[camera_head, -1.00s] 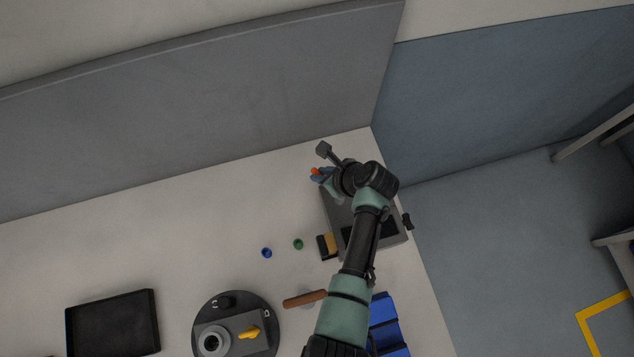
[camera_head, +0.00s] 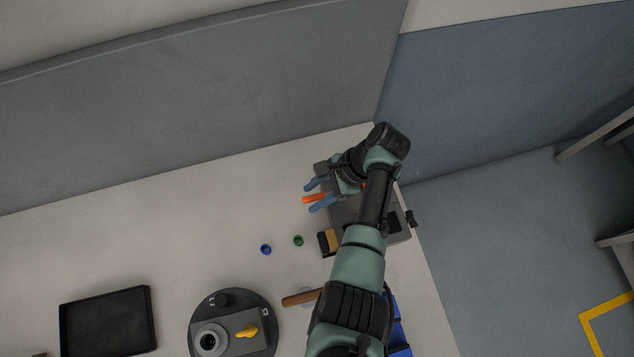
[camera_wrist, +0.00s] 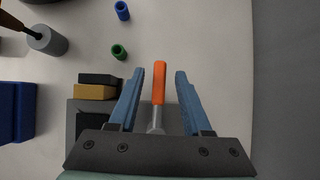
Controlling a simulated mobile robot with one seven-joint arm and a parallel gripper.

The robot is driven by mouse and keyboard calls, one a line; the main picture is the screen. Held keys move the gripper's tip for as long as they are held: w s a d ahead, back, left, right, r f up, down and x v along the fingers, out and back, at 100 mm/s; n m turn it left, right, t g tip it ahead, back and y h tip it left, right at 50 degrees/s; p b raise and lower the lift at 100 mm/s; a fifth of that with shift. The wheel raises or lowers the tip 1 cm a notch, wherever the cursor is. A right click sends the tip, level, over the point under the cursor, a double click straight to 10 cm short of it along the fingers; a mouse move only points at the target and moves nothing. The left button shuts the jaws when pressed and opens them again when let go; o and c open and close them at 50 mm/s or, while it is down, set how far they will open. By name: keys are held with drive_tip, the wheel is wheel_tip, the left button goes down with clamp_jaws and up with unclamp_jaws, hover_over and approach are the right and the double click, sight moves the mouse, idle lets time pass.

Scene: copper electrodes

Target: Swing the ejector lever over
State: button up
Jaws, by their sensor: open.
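The ejector lever has an orange grip (camera_wrist: 159,84) on a metal rod. In the wrist view it stands between the two blue fingers of my gripper (camera_wrist: 152,82), with a gap on each side. In the head view the orange grip (camera_head: 314,199) shows between the fingertips of my gripper (camera_head: 314,197), pointing left. My gripper is open around the lever, at the far end of the grey machine (camera_head: 397,235). The lever's pivot is hidden behind my gripper and wrist.
A black and yellow block (camera_head: 328,242) sits at the machine's left side. A blue ring (camera_head: 266,249) and a green ring (camera_head: 298,241) lie on the table. A round dark fixture (camera_head: 262,304), a black tray (camera_head: 108,322) and a blue bin (camera_head: 400,335) stand nearer. The back wall is close.

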drive_tip(key=shift+r, duration=0.1)
wheel_tip(320, 180, up, 6)
drive_tip(key=p, duration=0.6)
drive_tip(key=shift+w+d+r, duration=0.1)
drive_tip(key=shift+d+r, duration=0.05)
drive_tip(key=shift+d, duration=0.05)
drive_tip(key=v, duration=1.2)
